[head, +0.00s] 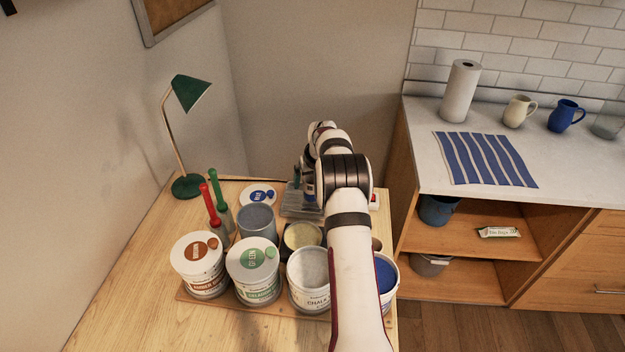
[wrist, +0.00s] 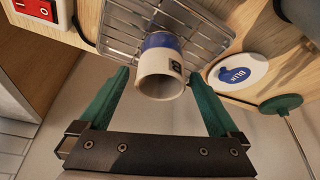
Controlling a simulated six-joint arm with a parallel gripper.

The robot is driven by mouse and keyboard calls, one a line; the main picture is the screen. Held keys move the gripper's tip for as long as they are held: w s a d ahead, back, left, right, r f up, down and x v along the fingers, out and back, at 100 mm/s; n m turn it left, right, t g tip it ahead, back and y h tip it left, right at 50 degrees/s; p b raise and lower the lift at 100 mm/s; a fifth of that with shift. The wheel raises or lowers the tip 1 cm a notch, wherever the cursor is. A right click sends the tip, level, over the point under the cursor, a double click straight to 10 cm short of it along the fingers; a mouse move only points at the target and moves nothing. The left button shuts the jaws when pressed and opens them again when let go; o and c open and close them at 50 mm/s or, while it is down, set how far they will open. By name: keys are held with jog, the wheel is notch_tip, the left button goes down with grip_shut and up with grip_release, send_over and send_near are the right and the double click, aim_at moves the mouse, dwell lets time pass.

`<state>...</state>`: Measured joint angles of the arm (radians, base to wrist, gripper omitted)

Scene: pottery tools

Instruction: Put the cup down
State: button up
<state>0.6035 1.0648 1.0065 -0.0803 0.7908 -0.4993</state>
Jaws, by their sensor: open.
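A small white cup with a blue band and a dark mark (wrist: 160,68) is at the edge of a metal wire rack (wrist: 135,22) in the wrist view. My gripper (wrist: 158,76) is open, with one green finger on each side of the cup. Gaps show between both fingers and the cup, so it is not gripped. The cup appears to stand on the rack, though its contact is hard to see. In the head view my arm covers most of the cup and gripper; part of the rack (head: 300,208) shows at the table's back.
A white lid with a blue centre (head: 258,195) lies beside the rack. Several glaze tubs, including a green-labelled one (head: 254,268), crowd the table's front. A green lamp (head: 187,186) stands back left. A red switch (wrist: 42,9) is near the rack.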

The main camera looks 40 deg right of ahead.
jog(key=shift+r, duration=0.1)
jog(key=v, duration=1.2)
jog(key=s+a+r+g+y, duration=0.1)
jog(key=s+a+r, duration=0.3)
jog(key=a, duration=0.6)
jog(key=s+a+r+y, duration=0.1)
jog(key=s+a+r, duration=0.3)
jog(key=a, duration=0.5)
jog(key=s+a+f+g, duration=0.1)
jog(key=s+a, duration=0.4)
jog(key=s, duration=0.4)
jog(key=s+a+f+g+y, duration=0.1)
jog(key=s+a, duration=0.5)
jog(key=s, duration=0.3)
jog(key=s+a+f+m+g, duration=0.1)
jog(key=s+a+f, duration=0.1)
jog(key=s+a, duration=0.3)
jog(key=s, duration=0.4)
jog(key=shift+s+a+y, duration=0.15)
jog(key=shift+a+y, duration=0.15)
jog(key=shift+c, duration=0.3)
